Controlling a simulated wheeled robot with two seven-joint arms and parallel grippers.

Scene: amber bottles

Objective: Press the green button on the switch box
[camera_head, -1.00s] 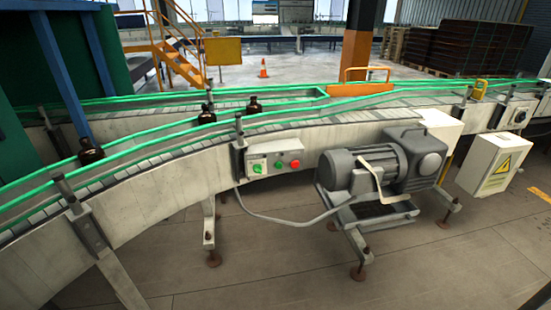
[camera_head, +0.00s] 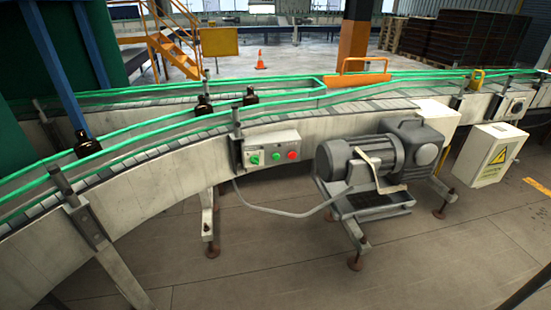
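The switch box (camera_head: 285,140) is a small grey box on the side of the near conveyor, left of the motor. Its front carries a green rotary-looking knob (camera_head: 254,158) at the left, a small green button (camera_head: 276,156) in the middle and a red button (camera_head: 291,155) at the right. Nothing covers the front of the box. Neither of my grippers shows in the head view, so their place relative to the box cannot be seen.
The conveyor (camera_head: 150,195) with green rails crosses the view and carries amber bottles (camera_head: 250,97). A grey motor (camera_head: 360,162) on a legged stand juts out right of the box. A warning-marked white box (camera_head: 490,155) stands farther right. The floor in front (camera_head: 260,270) is clear.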

